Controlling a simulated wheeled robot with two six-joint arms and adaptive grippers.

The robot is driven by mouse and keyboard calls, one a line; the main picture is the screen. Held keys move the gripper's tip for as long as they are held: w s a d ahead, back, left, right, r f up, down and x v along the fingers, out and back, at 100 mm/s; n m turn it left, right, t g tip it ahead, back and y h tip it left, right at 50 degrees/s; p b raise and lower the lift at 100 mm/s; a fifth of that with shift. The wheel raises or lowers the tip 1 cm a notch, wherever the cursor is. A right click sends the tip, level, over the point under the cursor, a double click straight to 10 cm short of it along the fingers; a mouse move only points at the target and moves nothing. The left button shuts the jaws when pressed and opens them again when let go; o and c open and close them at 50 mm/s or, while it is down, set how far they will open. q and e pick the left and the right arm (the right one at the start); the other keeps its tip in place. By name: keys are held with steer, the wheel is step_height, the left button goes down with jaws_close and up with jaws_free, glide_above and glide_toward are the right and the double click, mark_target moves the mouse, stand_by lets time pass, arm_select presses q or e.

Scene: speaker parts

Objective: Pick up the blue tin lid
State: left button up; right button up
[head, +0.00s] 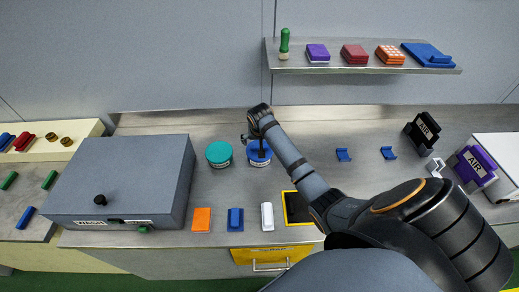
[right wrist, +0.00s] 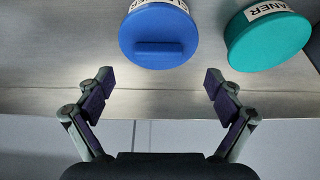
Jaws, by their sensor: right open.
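The blue tin lid (right wrist: 158,36) is round with a raised bar handle and sits on its tin in the right wrist view. In the head view the blue lid (head: 259,153) is partly hidden behind my right gripper (head: 253,140), which is over it. In the right wrist view my right gripper (right wrist: 158,88) is open and empty, its two fingers spread wide, with the lid ahead of them and not between them. My left gripper is not in view.
A teal-lidded tin (head: 219,154) stands just left of the blue one. A large grey box (head: 130,180) is further left. Orange, blue and white pieces (head: 235,219) lie along the front edge. A shelf (head: 365,69) with small items hangs at the back.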

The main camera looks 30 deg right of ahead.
steer(key=shift+p+x, duration=0.55)
steer(key=shift+x, duration=0.4)
steer(key=x, duration=0.3)
steer(key=shift+d+f, duration=0.1)
steer(key=shift+d, duration=0.1)
steer(key=shift+f, duration=0.2)
steer(key=shift+r, duration=0.1)
steer(key=c, duration=0.5)
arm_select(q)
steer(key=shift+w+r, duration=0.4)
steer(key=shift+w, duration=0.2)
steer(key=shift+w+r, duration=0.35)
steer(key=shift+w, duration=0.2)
arm_select(e)
steer(key=c, duration=0.7)
